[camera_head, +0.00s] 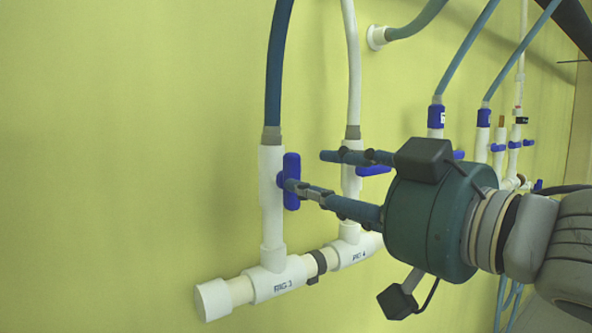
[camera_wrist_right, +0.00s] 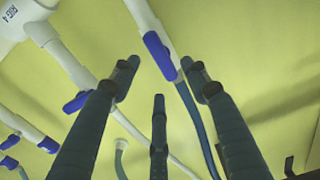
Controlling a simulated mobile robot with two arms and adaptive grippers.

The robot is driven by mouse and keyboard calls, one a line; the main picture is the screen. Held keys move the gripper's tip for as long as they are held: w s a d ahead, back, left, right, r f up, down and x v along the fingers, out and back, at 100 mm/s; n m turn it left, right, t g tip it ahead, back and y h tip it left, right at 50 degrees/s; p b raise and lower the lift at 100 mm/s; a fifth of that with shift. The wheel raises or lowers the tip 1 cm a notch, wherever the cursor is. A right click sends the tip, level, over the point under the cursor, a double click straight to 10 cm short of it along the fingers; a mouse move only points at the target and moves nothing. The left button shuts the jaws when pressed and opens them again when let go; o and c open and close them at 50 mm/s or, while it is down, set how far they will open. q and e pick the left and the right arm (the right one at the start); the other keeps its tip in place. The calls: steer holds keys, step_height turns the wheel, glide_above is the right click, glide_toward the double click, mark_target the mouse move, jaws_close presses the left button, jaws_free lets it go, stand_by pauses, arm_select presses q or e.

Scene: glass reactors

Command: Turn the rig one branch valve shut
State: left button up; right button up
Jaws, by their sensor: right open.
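The left-hand branch valve, on a tee whose label looks like RIG 3, has a blue handle (camera_head: 291,182) standing upright along its white pipe (camera_head: 271,205). The handle also shows in the wrist view (camera_wrist_right: 159,55). No label reading rig one is legible. My right gripper (camera_head: 308,170) is open; one fingertip overlaps the handle's right edge in the head view. In the wrist view, its upper fingertips (camera_wrist_right: 160,80) lie either side of the handle's lower end, and a third finger is below. Contact cannot be told. My left gripper is not in view.
The RIG 4 branch (camera_head: 351,182) stands just right, its blue handle (camera_head: 374,170) crosswise and partly behind my gripper. Further valves with blue handles (camera_head: 497,147) stand at the right. Hoses (camera_head: 275,70) rise above the valves. The yellow wall (camera_head: 120,150) is bare at left.

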mark_target(301, 177)
steer(key=p+x, duration=0.1)
steer(key=x, duration=0.5)
steer(key=shift+w+a, duration=0.2)
steer(key=shift+w, duration=0.05)
steer(key=c, duration=1.1)
